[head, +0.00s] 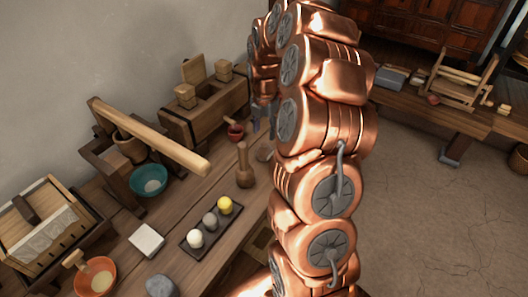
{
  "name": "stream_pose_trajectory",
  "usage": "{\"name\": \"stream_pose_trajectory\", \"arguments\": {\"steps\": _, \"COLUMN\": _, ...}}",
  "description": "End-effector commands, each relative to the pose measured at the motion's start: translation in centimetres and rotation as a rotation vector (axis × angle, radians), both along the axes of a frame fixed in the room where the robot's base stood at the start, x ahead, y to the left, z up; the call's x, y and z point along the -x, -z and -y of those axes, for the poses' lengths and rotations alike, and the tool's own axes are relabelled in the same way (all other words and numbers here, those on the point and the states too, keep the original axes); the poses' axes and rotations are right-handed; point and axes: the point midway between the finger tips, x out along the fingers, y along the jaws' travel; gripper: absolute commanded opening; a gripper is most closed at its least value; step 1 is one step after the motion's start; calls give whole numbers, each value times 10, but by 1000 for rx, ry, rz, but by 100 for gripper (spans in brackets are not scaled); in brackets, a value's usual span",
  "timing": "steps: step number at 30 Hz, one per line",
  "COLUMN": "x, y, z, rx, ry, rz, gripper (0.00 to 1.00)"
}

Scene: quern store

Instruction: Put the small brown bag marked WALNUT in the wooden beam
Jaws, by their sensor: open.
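No bag with a readable WALNUT mark shows. A small grey-brown lump (265,151) lies on the bench partly behind my arm, and I cannot tell what it is. A long pale wooden beam (150,136) slants over a dark wooden frame at the left. Behind it stands a heavy wooden block (205,112) with upright wedges and pegs; I cannot tell which of the two is the task's beam. My gripper (259,117) shows only in part, beside the block's right end and above the bench. It is open; most of it is hidden by my copper arm.
The bench holds a red cup (235,131), a wooden pestle (244,168), a teal bowl (149,180), a dark tray (212,228) with three small round things, a white slab (147,240), an orange bowl (95,277) and a grey stone (161,286). Another bench (430,112) stands right.

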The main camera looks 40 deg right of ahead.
Motion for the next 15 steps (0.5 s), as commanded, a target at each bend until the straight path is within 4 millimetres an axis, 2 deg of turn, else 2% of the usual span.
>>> {"name": "stream_pose_trajectory", "arguments": {"steps": 8, "x": 0, "y": 18, "z": 0, "rx": -2, "ry": 2, "rz": -5, "gripper": 51}}
{"name": "stream_pose_trajectory", "arguments": {"steps": 15, "x": -3, "y": 48, "z": 1, "rx": -2, "ry": 3, "rz": -5, "gripper": 51}}
